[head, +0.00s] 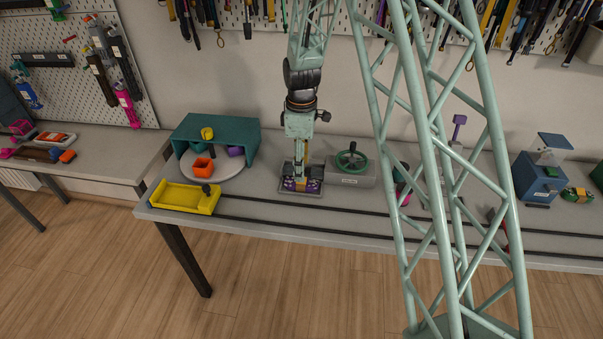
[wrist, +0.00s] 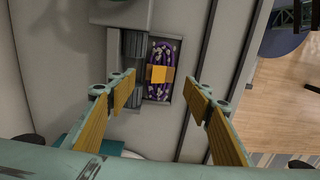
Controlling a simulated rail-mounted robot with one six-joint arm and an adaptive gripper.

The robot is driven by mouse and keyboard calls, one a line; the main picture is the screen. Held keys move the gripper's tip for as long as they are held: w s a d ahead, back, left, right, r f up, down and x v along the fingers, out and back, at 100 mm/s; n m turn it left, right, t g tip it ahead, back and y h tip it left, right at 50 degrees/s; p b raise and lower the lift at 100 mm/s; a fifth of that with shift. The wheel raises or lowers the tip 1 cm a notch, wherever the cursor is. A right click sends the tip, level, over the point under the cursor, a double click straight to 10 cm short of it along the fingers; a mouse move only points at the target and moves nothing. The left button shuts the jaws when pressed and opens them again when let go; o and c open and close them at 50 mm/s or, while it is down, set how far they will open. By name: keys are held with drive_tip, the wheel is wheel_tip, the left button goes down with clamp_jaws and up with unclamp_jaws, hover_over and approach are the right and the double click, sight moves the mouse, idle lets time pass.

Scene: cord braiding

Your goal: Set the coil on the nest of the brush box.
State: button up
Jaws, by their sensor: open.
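A purple and white coil (wrist: 163,58) with an orange-yellow band lies in a rectangular recess of a grey box or tray (wrist: 172,20). Dark ridged parts, perhaps brushes (wrist: 134,42), sit beside it; I cannot tell for sure that this is the brush box. My gripper (wrist: 163,96) is open, pointing down. In the wrist view its fingers stand apart on either side of the coil and hold nothing. In the head view the fingers (head: 301,173) hide the coil's middle.
Left are a yellow tray (head: 178,197), a round plate with an orange cup (head: 203,165) and a teal shelf (head: 217,128). Right is a grey block with a green handwheel (head: 351,160). A blue machine (head: 538,183) and a banded green coil (head: 577,195) stand farther right. Dark rails run along the front.

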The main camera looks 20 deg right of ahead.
drive_tip(key=shift+r, duration=2.75)
drive_tip(key=s+r+m+t, duration=0.1)
drive_tip(key=s+r+m, duration=0.3)
drive_tip(key=s+r, duration=0.85)
drive_tip(key=s+r+m+t, duration=0.1)
drive_tip(key=s+r+m, duration=0.2)
drive_tip(key=s+r, duration=0.95)
drive_tip(key=s+r+m+t, duration=0.1)
drive_tip(key=s+r+m, duration=0.2)
drive_tip(key=s, duration=0.8)
drive_tip(key=s+r+m, duration=0.3)
drive_tip(key=s+r, duration=0.3)
drive_tip(key=s, duration=0.5)
drive_tip(key=shift+s+t, duration=0.4)
